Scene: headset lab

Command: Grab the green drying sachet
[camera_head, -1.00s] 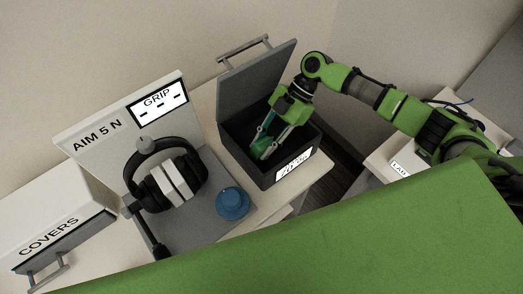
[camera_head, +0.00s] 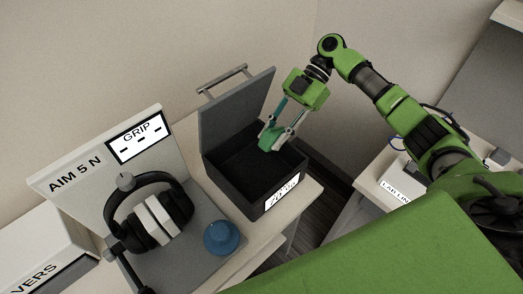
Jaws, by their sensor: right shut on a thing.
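The green sachet (camera_head: 268,139) is a small green piece between the fingers of my right gripper (camera_head: 277,141). The gripper is shut on it and holds it over the open dark box (camera_head: 223,187), near the rim. The fingers hide part of the sachet. The box's grey lid (camera_head: 237,106) stands raised at its back, and the inside that shows is dark and looks empty. My left gripper is not in view.
Left of the box, a grey stand holds headphones (camera_head: 153,217) before a panel (camera_head: 90,165) reading "AIM 5 N". A blue round knob (camera_head: 221,238) sits by the box. A white "COVERS" box (camera_head: 37,240) is at far left. A labelled white surface (camera_head: 379,180) lies right, beyond a gap.

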